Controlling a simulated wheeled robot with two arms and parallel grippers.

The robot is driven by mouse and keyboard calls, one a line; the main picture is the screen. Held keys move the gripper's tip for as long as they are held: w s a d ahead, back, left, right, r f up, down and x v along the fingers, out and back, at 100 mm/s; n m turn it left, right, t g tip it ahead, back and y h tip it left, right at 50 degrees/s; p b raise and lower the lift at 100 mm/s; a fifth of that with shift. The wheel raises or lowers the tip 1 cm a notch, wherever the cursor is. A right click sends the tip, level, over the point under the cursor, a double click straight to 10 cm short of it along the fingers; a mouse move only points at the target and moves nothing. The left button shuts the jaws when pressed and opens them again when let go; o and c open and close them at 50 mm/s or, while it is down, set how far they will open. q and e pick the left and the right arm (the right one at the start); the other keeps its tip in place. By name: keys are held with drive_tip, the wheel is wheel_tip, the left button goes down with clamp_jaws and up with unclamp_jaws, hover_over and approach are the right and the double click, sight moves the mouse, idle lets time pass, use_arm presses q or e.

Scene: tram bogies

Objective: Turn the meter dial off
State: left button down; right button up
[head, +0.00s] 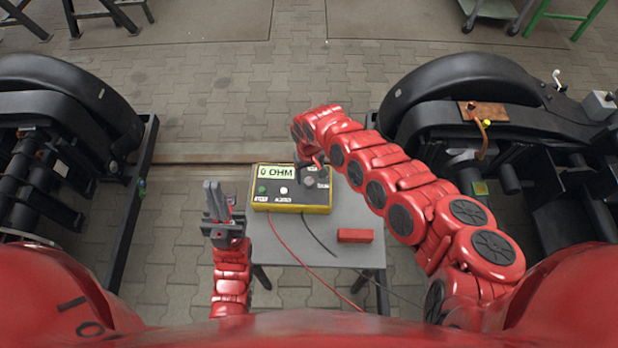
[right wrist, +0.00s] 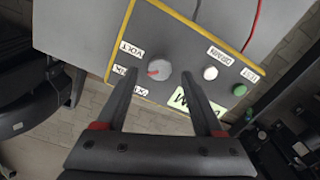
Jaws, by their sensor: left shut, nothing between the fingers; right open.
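The yellow-edged grey meter (head: 262,200) stands on a small grey table, its display (head: 276,172) reading "0 OHM". Its grey round dial (right wrist: 160,69) with a red pointer mark shows in the right wrist view. The red mark points to the left there, towards partly hidden labels; one label reads "VOLT". My right gripper (right wrist: 159,73) is open, its fingertips on either side of the dial; whether they touch it I cannot tell. In the head view my right gripper (head: 313,168) is over the meter's right side. My left gripper (head: 216,197) is shut and empty, left of the meter.
White (right wrist: 210,73) and green (right wrist: 240,90) buttons sit beside the dial. Red and black leads run across the grey table (head: 286,249). Black bogie parts (head: 70,90) stand left and right.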

sight(309, 183)
drive_tip(key=shift+f, duration=1.35)
drive_tip(key=shift+c, duration=0.2)
clamp_jaws()
